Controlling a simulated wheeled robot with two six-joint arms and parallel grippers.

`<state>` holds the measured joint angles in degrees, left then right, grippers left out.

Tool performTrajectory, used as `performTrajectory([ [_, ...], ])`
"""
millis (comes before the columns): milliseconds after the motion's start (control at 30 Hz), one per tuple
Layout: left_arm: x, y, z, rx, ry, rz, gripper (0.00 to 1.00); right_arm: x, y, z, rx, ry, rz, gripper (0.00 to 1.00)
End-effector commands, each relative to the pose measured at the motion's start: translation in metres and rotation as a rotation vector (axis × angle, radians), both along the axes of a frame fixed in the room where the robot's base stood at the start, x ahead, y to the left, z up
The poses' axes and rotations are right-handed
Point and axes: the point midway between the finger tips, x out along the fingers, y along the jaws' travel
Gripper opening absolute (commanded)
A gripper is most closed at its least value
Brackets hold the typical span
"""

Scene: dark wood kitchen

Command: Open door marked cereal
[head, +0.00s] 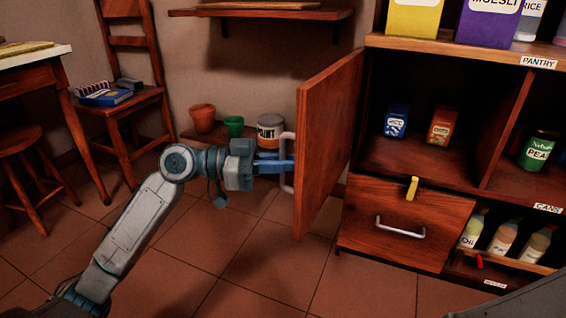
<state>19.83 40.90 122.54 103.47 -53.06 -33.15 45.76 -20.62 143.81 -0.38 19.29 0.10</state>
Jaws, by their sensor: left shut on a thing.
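A wooden cabinet door (329,140) stands swung open to the left of its compartment. No cereal marking shows on the side of the door I see. Its metal handle (286,176) is on the door's left face. My left gripper (280,163), with blue fingers, is shut on this handle. The open compartment (410,165) behind the door holds a blue box (396,120) and an orange box (441,126). My right gripper is not in view; only a grey part of my body shows at the bottom right.
A drawer (400,222) with a metal handle sits below the compartment. To the right are shelves with a green can (538,150) and bottles (503,238). Pots (202,118) and a paint can (270,131) stand behind my gripper. A chair (120,100) and stool (28,170) are left. The tiled floor is clear in front.

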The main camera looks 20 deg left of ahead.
Motion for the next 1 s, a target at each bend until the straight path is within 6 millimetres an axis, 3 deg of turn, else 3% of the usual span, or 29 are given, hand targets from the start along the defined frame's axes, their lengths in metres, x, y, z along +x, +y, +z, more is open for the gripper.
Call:
performTrajectory([
  [133,-0.001,0.0,-0.001,0.003,0.003,-0.003,0.0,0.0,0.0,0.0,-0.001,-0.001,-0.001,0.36],
  [167,-0.001,0.0,-0.001,0.003,0.003,-0.003,0.15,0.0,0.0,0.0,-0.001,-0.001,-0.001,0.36],
  [233,-0.001,0.0,-0.001,0.002,0.002,-0.003,0.28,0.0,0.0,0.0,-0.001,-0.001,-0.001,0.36],
  [667,-0.002,0.005,-0.001,0.005,0.001,0.0,0.28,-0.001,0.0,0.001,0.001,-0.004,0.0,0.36],
  [1000,-0.016,0.032,-0.002,0.006,0.003,-0.001,0.28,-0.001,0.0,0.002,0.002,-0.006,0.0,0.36],
])
